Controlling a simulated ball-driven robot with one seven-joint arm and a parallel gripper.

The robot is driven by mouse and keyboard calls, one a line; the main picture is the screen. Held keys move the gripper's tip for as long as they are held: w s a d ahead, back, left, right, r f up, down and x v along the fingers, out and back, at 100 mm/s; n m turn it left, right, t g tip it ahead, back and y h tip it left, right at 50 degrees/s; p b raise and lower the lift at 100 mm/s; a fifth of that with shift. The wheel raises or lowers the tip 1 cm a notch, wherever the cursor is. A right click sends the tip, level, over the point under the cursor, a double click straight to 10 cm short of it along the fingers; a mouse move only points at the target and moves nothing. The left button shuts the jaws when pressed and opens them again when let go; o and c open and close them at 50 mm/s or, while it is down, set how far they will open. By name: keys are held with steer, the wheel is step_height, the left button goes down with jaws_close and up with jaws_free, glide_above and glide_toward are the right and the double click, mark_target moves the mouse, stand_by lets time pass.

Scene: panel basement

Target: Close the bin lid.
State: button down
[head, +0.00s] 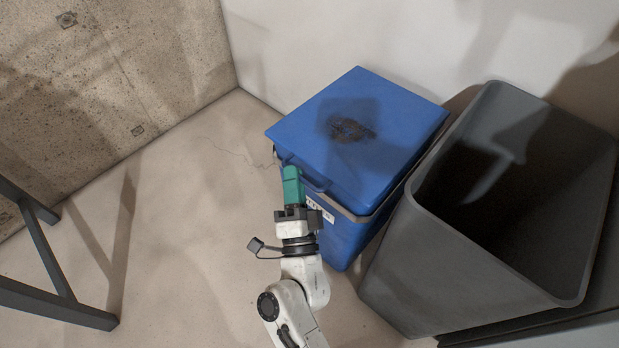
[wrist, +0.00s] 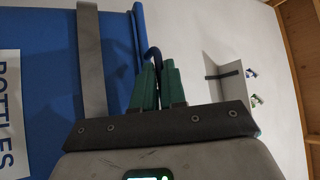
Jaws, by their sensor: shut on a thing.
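The blue bin (head: 338,240) stands against the wall with its blue lid (head: 385,110) over its top. The lid lies flat or nearly so; a grey rim shows below its right edge, and I cannot tell whether a small gap is left. A blue handle (head: 312,180) sticks out from the lid's front edge. My gripper (head: 290,172), with green fingers, is at the handle's left part. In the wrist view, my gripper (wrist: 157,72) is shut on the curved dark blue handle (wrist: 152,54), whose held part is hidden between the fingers.
A tall grey open bin (head: 450,250) stands close at the right of the blue bin. A dark metal frame (head: 45,255) stands at the left. The floor (head: 180,220) between is clear. A dark stain (head: 350,130) marks the lid.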

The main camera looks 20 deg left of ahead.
steer(key=shift+w+d+f+h, duration=0.4)
steer(key=shift+w+d, duration=0.05)
steer(key=shift+w, duration=0.2)
steer(key=shift+f, duration=0.1)
steer(key=c, duration=1.5)
jaws_free()
steer(key=shift+w, duration=0.1)
steer(key=shift+y, duration=0.3)
steer(key=v, duration=0.7)
steer(key=a+p+v, duration=0.1)
steer(key=v, duration=0.3)
steer(key=shift+s+d, duration=0.1)
steer(key=shift+s, duration=0.25)
steer(key=shift+s, duration=0.1)
